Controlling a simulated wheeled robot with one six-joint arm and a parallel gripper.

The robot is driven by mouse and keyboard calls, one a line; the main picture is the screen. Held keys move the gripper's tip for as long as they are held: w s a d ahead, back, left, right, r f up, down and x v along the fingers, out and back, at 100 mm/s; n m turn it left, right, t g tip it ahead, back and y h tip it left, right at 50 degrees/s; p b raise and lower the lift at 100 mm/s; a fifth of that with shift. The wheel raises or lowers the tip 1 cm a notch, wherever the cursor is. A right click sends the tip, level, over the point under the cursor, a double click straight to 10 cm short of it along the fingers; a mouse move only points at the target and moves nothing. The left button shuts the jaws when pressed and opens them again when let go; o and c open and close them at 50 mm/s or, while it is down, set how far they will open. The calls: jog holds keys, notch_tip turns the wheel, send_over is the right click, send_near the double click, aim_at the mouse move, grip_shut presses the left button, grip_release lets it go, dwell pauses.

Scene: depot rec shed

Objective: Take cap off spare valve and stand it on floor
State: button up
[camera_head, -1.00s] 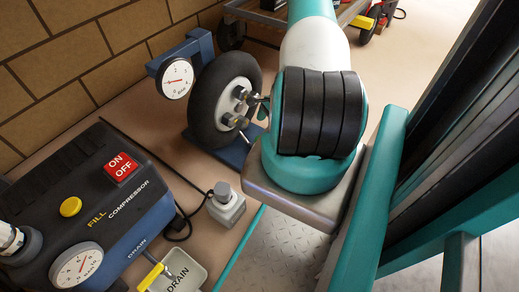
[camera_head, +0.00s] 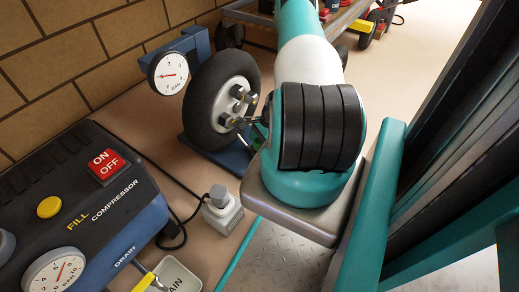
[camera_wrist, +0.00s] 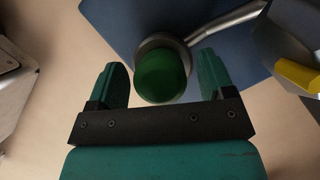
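In the wrist view, a round dark-green cap (camera_wrist: 163,78) sits at the end of a bent grey metal stem (camera_wrist: 228,22), above a blue plate. My gripper (camera_wrist: 160,70) is open, with one green finger on each side of the cap and a gap visible on both sides. In the head view, grey valve pieces (camera_head: 240,95) stick out from the hub of a black tyred wheel (camera_head: 207,112) on a blue stand. My arm's wrist hides most of my gripper there. I cannot tell which valve is the spare one.
A compressor (camera_head: 135,195) with a red ON/OFF switch stands at front left. A small grey block with a knob (camera_head: 222,212) and a tray marked DRAIN (camera_head: 180,272) stand near it. A gauge (camera_head: 168,74) is by the wheel. A brick wall is behind; tan floor lies between.

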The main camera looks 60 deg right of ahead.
jog(key=c, duration=0.8)
jog(key=shift+r, duration=0.1)
jog(key=shift+c, duration=0.2)
